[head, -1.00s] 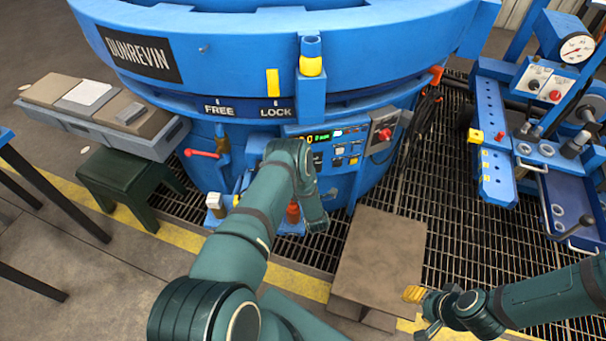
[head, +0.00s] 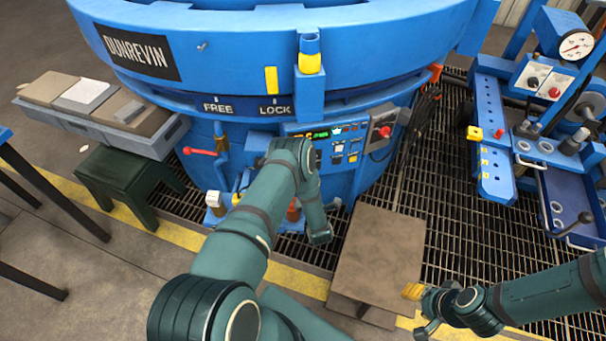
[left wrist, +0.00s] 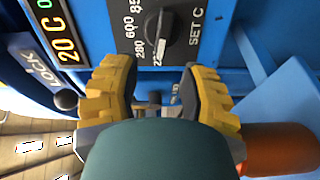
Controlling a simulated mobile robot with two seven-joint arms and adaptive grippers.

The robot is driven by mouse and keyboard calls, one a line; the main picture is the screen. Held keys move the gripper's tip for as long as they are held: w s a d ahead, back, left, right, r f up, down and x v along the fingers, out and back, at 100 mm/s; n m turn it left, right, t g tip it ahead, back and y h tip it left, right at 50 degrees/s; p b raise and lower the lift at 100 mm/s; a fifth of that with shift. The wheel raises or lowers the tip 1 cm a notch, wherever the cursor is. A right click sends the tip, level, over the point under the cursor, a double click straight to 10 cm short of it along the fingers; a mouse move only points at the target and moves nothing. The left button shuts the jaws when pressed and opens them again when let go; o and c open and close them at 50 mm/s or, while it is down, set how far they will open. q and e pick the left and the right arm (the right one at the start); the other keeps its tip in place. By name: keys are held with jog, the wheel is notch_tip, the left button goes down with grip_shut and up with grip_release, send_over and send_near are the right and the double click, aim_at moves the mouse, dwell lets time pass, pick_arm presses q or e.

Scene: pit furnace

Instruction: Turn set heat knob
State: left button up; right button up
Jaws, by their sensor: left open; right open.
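The set heat knob (left wrist: 159,25) is a dark round knob on a dark dial plate marked "SET C", at the top of the left wrist view. In the head view my left arm hides the knob and the left gripper. The control panel (head: 340,147) with its lit display shows beside my left arm. My right gripper (head: 418,308) is open and empty at the lower right, far from the panel.
The blue furnace (head: 230,55) fills the middle back. A red-button box (head: 383,128) sits right of the panel. A brown platform (head: 378,255) stands before it on the grating. A blue lever bench (head: 495,140) is at right, a green stool (head: 125,180) at left.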

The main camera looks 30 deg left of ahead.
pick_arm(q)
jog(key=v, duration=0.7)
jog(key=shift+r, duration=0.1)
jog(key=w+d+r+m+g+h, duration=0.1)
jog(key=d+r+m+g+h, duration=0.15)
jog(key=d+m+h, duration=0.8)
jog(key=s+d+r+m+g+h, duration=0.3)
jog(key=s+m, duration=0.3)
jog(key=s, duration=0.2)
jog(key=s+d+r+m+g+h, duration=0.3)
jog(key=s+d+r+m+g, duration=0.2)
jog(key=s, duration=0.4)
jog(key=shift+d+m, duration=0.85)
jog(key=shift+m, duration=0.3)
jog(key=shift+o, duration=0.3)
jog(key=shift+h, duration=0.25)
